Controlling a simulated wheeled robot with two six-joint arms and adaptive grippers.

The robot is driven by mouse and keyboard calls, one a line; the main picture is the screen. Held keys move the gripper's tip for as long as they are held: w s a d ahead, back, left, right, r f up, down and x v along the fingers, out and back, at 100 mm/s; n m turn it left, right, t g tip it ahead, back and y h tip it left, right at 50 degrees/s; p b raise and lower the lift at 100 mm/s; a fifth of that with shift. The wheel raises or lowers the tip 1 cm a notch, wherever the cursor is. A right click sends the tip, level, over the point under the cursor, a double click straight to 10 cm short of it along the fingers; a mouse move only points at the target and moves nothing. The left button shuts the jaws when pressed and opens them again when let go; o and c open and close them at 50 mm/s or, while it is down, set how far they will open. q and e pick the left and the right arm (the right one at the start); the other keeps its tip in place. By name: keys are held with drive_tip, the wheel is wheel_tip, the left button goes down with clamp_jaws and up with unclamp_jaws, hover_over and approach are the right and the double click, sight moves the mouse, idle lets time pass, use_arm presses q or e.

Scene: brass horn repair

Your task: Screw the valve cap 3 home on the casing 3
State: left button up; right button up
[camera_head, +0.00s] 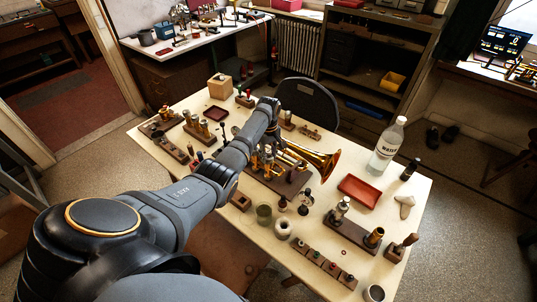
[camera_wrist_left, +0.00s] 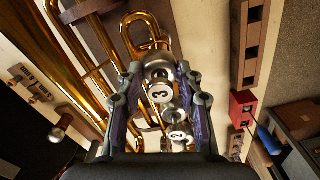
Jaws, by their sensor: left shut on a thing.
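The brass horn (camera_head: 320,163) lies on the table with its bell toward the right; its tubing (camera_wrist_left: 80,70) fills the left of the left wrist view. My left gripper (camera_wrist_left: 155,95) points down over the valves. Its fingers are shut on both sides of a silver cap marked 3, the valve cap 3 (camera_wrist_left: 160,92). The casing 3 is mostly hidden behind the cap, so I cannot tell how the cap sits on it. Another silver cap, marked 2 (camera_wrist_left: 180,137), shows nearer the palm. In the head view my arm covers most of the grip. My right gripper is not in view.
A water bottle (camera_head: 387,146), a red tray (camera_head: 360,190) and wooden blocks with parts (camera_head: 322,263) stand right and front on the table. A red block (camera_wrist_left: 243,107) with a blue-handled tool is right of the gripper. Several valve parts stand at the left.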

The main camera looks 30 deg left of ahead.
use_arm(q)
clamp_jaws()
drive_tip(key=shift+r+m+p, duration=0.15)
drive_tip(key=shift+m+p, duration=0.4)
drive_tip(key=shift+m, duration=0.35)
drive_tip(key=m, duration=0.3)
drive_tip(key=shift+f+p, duration=0.2)
drive_tip(key=shift+p, duration=0.1)
drive_tip(key=shift+m, duration=0.3)
drive_tip(key=o, duration=0.9)
unclamp_jaws()
drive_tip(key=shift+r, duration=0.3)
wheel_tip(320, 180, up, 12)
drive_tip(key=shift+f, duration=0.25)
